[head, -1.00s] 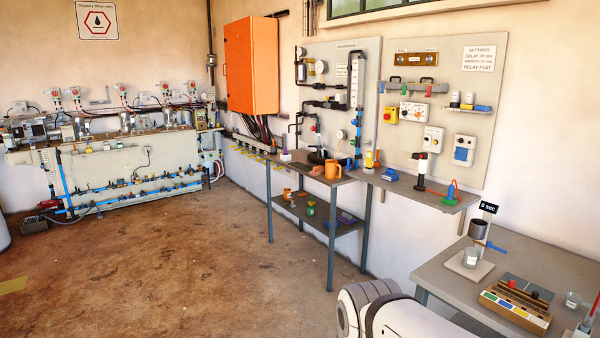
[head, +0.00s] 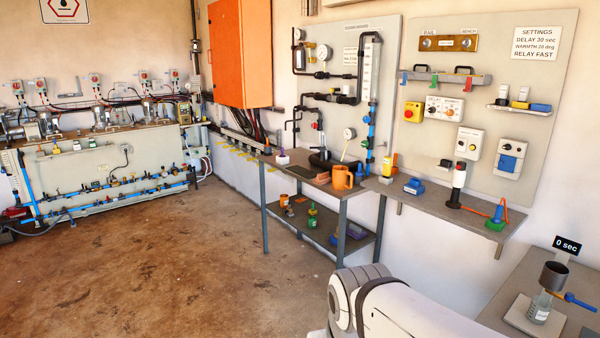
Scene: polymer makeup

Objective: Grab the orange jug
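The orange jug (head: 342,177) stands upright on the top of the grey two-level table (head: 300,176) by the wall, near that table's right end. Its handle seems to face right. A smaller orange cup-like thing (head: 284,200) stands on the lower shelf. A white, rounded part of my own arm shows at the bottom centre, well in front of the table and apart from the jug. My gripper is outside the view.
A grey wall shelf (head: 435,198) right of the jug holds a blue block (head: 414,186) and a black-and-white lamp-like post (head: 456,186). The brown floor (head: 150,250) at left is clear.

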